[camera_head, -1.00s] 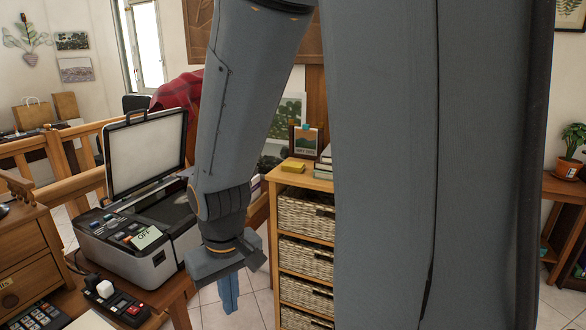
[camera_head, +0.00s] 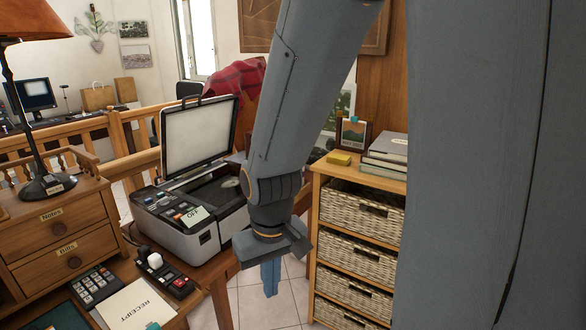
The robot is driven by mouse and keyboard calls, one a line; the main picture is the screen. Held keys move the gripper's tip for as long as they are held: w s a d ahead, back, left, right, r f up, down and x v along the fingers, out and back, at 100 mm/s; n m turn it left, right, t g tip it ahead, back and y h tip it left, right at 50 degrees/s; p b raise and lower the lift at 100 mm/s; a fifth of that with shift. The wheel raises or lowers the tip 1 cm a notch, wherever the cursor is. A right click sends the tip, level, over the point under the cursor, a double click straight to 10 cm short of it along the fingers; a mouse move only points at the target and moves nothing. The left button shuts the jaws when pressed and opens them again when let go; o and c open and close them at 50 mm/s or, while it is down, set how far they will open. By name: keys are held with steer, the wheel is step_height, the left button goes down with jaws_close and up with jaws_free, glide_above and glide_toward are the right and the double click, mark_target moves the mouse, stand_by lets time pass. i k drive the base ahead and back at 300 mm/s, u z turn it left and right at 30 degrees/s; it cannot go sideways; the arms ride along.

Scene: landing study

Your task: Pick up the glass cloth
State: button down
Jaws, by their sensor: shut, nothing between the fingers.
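I cannot make out anything that is surely the glass cloth. A red plaid cloth (camera_head: 236,78) hangs behind the printer, partly hidden by its lid and my arm; I cannot tell if it is the one meant. My gripper (camera_head: 271,278) points down in the gap between the desk and the basket shelf. Its blue fingers are together, with nothing seen between them. It is apart from the plaid cloth, nearer and lower in the picture.
The printer (camera_head: 202,238) with raised lid stands on the desk, left of my gripper. The basket shelf (camera_head: 313,225) stands close right, bearing a yellow block (camera_head: 339,158) and books (camera_head: 388,152). Tiled floor (camera_head: 252,305) shows between.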

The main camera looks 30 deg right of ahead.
mark_target(338, 159)
steer(key=z, duration=0.55)
steer(key=i, duration=1.4)
steer(key=z, duration=0.4)
